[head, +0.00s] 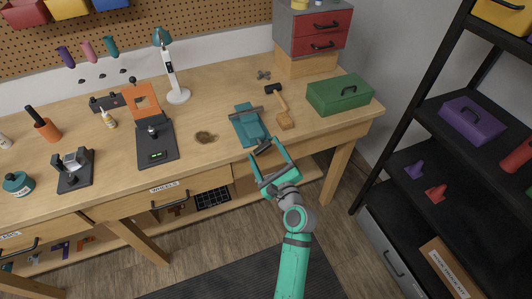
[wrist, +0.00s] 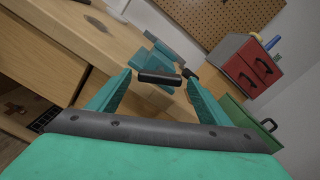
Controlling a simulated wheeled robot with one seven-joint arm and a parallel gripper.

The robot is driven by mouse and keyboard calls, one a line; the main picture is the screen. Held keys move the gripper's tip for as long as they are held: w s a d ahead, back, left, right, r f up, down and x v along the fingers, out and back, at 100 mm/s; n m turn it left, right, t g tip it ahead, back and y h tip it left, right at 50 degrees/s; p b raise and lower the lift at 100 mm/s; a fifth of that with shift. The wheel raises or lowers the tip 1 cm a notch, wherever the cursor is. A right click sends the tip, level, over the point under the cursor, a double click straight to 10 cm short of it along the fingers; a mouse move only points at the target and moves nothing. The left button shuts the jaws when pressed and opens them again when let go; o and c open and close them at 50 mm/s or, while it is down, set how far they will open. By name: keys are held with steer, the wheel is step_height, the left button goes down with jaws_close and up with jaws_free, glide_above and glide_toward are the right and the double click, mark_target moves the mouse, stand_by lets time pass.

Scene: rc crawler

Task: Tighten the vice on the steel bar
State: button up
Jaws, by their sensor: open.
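The teal vice (head: 250,128) sits near the front edge of the wooden bench, right of centre. It also shows beyond my fingers in the wrist view (wrist: 158,60). The grey steel bar (head: 246,114) lies across the vice; its fit between the jaws is too small to tell. The vice's dark handle (head: 263,146) sticks out at the bench's front edge, and shows as a black bar in the wrist view (wrist: 159,77). My gripper (head: 267,150) is open in front of the bench, its teal fingers to either side of the handle. I see no clear contact.
A hammer (head: 278,94) and a wooden block (head: 286,123) lie right of the vice. A green toolbox (head: 340,94) stands farther right. A black device (head: 157,143) stands left, past a dark stain. A black shelf rack (head: 425,110) stands at the right.

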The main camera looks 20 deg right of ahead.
steer(key=s, duration=1.1)
steer(key=shift+d, duration=0.25)
steer(key=shift+f, duration=0.1)
steer(key=s+a+f+n+g+h, duration=0.3)
steer(key=s+a+f+n, duration=0.6)
steer(key=s+f+n, duration=0.4)
steer(key=s+a+r+n+y, duration=0.1)
steer(key=s+a+r+n, duration=0.2)
steer(key=s+a+n, duration=0.2)
steer(key=s+a+r+n+y, duration=0.1)
steer(key=s+a+r+n, duration=0.3)
steer(key=s+n, duration=0.7)
steer(key=shift+s+a+r+n, duration=0.25)
steer(key=shift+s+a+n, duration=0.05)
steer(key=shift+s+a, duration=0.9)
